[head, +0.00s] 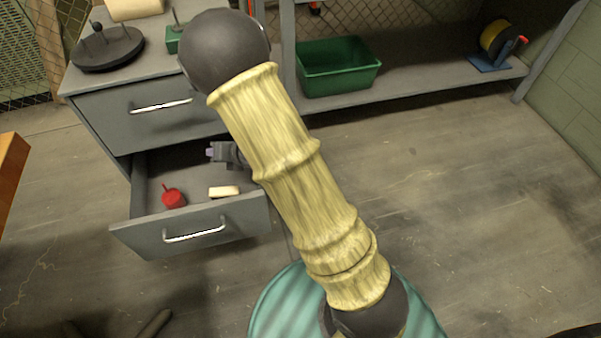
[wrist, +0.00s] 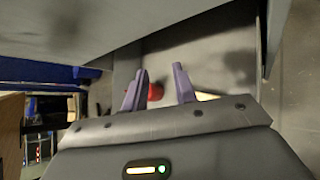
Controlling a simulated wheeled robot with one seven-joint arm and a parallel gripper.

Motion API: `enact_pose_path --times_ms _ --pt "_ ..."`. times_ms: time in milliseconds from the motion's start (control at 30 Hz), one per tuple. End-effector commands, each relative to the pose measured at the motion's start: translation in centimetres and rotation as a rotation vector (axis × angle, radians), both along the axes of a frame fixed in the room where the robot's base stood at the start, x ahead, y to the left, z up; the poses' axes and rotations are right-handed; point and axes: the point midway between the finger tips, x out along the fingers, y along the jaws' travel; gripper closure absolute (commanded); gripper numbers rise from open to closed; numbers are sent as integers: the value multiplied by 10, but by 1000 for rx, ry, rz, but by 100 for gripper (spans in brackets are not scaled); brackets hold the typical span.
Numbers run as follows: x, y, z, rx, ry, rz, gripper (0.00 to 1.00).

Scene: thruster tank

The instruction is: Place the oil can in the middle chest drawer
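The red oil can (head: 173,199), with a thin spout, rests on the floor of the open chest drawer (head: 195,233), toward its front left. This drawer is directly below a shut top drawer (head: 150,110). My gripper (head: 209,152) is at the back right of the open drawer, apart from the can. In the wrist view, the purple fingers of my gripper (wrist: 160,78) are spread with nothing between them. The can (wrist: 156,92) shows beyond them, partly hidden by the left finger. My arm hides the drawer's right side in the head view.
A cream block (head: 224,192) lies in the drawer, right of the can. A dark round object (head: 107,50) stands on the chest top. A green bin (head: 338,68) and a yellow reel (head: 495,38) sit on the shelf at right. The floor at right is clear.

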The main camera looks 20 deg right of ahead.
Motion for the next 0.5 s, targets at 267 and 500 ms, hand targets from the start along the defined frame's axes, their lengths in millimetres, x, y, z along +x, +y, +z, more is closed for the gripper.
enact_pose_path --times_ms 267,500 --pt "-14 -71 27 340 360 -660 72" --pt "-56 -120 46 682 609 -1247 72"
